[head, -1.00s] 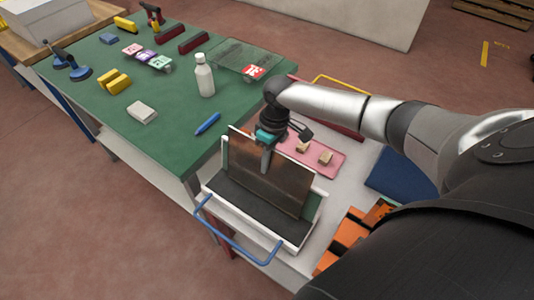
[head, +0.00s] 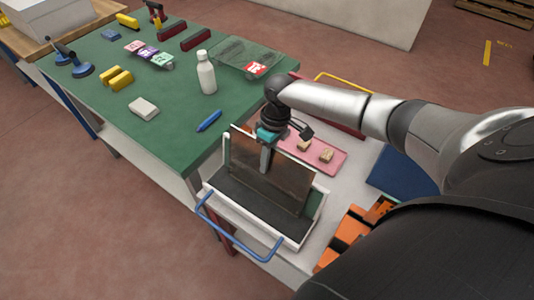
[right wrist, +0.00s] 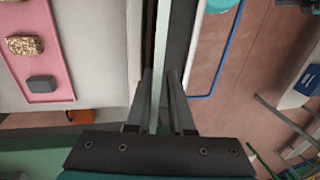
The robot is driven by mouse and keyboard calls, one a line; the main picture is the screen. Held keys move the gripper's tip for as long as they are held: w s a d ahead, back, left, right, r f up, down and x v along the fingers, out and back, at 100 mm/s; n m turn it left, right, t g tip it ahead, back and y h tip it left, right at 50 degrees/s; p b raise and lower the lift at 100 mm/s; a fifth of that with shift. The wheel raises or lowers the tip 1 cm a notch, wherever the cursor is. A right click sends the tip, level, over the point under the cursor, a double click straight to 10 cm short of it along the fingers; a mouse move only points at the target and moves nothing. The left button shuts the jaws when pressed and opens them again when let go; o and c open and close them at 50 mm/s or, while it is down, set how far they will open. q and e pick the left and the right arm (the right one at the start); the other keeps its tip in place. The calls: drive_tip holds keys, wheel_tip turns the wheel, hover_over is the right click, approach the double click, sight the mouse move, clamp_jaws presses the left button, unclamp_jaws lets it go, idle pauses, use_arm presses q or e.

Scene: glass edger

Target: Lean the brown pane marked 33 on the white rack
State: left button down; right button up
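The brown pane (head: 285,182) stands tilted at the white rack (head: 264,238), above its dark bed; I cannot tell whether its lower edge rests there. No number is readable on it. My right gripper (head: 265,158) is at the pane's upper edge, left of its middle. In the right wrist view the two fingers (right wrist: 160,85) closely flank the pale edge of the pane (right wrist: 162,50) and look shut on it. My left gripper is not in view.
A blue handle (head: 238,232) runs along the near side. A pink tray (head: 318,156) with small blocks lies behind the rack. Orange parts (head: 350,230) lie right.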

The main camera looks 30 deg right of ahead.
drive_tip(key=p+v, duration=0.2)
drive_tip(key=v, duration=1.3)
drive_tip(key=shift+w, duration=0.15)
